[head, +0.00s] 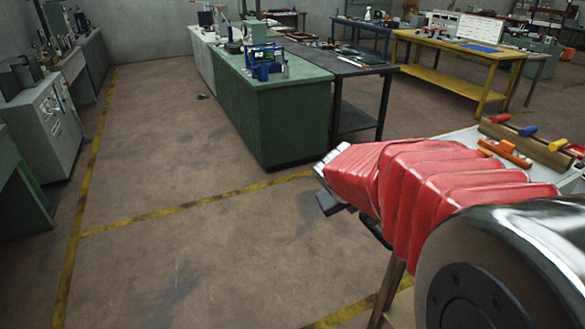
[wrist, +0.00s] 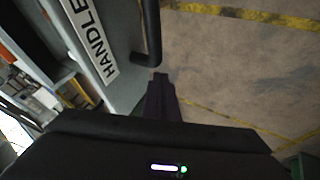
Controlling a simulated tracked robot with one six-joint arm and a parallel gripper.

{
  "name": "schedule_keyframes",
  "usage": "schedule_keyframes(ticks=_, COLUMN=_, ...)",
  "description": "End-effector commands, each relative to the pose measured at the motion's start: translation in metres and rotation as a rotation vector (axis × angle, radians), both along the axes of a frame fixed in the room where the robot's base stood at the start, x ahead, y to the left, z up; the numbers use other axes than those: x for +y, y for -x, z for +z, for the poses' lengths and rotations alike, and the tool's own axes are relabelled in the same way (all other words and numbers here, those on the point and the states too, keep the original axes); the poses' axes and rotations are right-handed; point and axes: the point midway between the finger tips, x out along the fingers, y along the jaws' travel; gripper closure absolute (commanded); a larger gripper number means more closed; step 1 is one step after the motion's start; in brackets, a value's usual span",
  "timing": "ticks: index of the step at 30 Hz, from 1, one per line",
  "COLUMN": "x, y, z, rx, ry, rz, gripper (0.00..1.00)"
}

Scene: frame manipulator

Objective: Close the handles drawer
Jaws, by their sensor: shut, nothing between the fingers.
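In the wrist view the grey-green drawer front (wrist: 122,88) fills the upper left, seen at a steep tilt. It bears a white label (wrist: 90,42) reading "HANDLE", cut off by the picture's edge. A black bar handle (wrist: 150,32) stands out from the front. My gripper (wrist: 160,78) is shut and empty, its tips just below the lower end of the handle in the picture. I cannot tell whether they touch it. Open space with blurred items shows behind the front at left, so the drawer appears pulled out. The drawer is not visible in the head view.
In the head view, a pale bench top (head: 465,137) with a wooden rack of colored-handled tools (head: 530,145) lies right, behind my red-sleeved arm. A green workbench (head: 275,110) stands ahead. A grey cabinet (head: 45,125) stands left.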

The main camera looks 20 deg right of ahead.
Motion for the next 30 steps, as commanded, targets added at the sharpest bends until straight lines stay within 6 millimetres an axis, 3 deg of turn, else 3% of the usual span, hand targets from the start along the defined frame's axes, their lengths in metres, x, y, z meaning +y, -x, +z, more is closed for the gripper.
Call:
schedule_keyframes(ticks=3, x=-0.016, y=0.0, z=0.002, rx=-0.002, ry=0.001, rz=-0.005, gripper=1.0)
schedule_keyframes(ticks=10, x=-0.035, y=0.0, z=0.002, rx=-0.002, ry=0.001, rz=-0.003, gripper=1.0)
schedule_keyframes(ticks=20, x=-0.038, y=-0.001, z=0.002, rx=-0.002, ry=0.001, rz=0.0, gripper=1.0)
schedule_keyframes(ticks=21, x=-0.029, y=-0.001, z=0.003, rx=-0.003, ry=0.001, rz=0.003, gripper=1.0)
schedule_keyframes(ticks=30, x=-0.041, y=-0.002, z=0.002, rx=-0.002, ry=0.001, rz=0.005, gripper=1.0)
